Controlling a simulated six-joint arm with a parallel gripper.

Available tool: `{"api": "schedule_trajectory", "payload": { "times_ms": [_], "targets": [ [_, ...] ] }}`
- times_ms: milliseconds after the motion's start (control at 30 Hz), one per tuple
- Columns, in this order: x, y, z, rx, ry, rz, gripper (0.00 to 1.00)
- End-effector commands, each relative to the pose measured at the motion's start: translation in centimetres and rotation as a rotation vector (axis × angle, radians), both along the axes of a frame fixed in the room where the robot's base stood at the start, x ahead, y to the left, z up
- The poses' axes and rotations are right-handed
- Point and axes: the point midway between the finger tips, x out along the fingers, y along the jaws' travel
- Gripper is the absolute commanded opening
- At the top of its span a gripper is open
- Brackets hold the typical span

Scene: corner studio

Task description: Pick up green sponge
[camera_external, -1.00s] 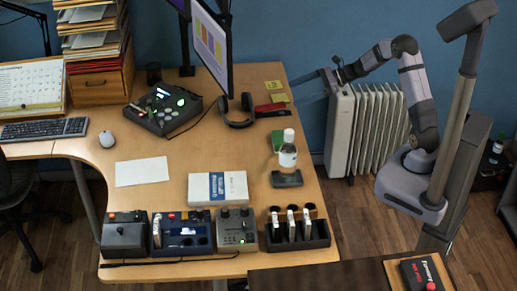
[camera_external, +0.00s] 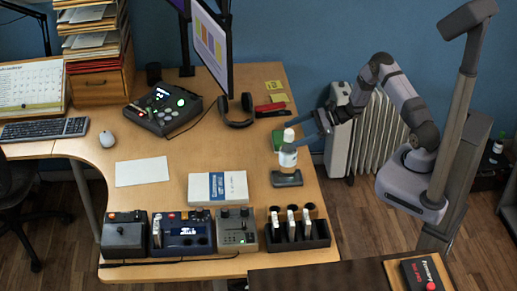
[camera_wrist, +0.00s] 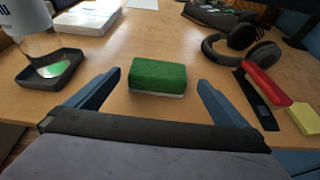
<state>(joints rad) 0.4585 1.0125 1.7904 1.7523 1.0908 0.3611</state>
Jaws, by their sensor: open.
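The green sponge (camera_wrist: 157,75) lies on the wooden desk, green side up with a pale layer below. In the wrist view it sits between and just beyond my gripper's open, blue-grey fingers (camera_wrist: 148,92), and nothing is between them. My gripper (camera_external: 305,128) reaches over the desk's right edge beside the sponge, fingers pointing left.
A clear bottle (camera_external: 287,158) stands on a dark tray (camera_external: 287,180) close to the sponge. Headphones (camera_wrist: 243,45), a red stapler-like object (camera_wrist: 267,87) and yellow notes (camera_wrist: 304,118) lie on its other side. A white box (camera_external: 218,188) and paper (camera_external: 142,171) lie further left.

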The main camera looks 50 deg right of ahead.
Motion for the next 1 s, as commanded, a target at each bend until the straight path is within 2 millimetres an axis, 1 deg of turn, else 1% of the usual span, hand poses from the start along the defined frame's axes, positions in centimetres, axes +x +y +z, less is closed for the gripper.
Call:
{"api": "schedule_trajectory", "payload": {
  "times_ms": [33, 267, 367, 600, 700, 1000],
  "targets": [
    [0.2, 0.4, -0.1, 0.0, 0.0, 0.003, 1.0],
    [0.7, 0.8, -0.4, 0.0, 0.0, 0.001, 1.0],
    [1.1, 1.3, -0.6, 0.001, 0.001, 0.003, 1.0],
    [2.9, 3.3, -1.8, -0.001, 0.001, 0.003, 1.0],
    [3.5, 3.9, -2.2, 0.001, 0.001, 0.002, 1.0],
    [3.8, 4.1, -2.4, 0.0, 0.0, 0.0, 1.0]
  ]
}}
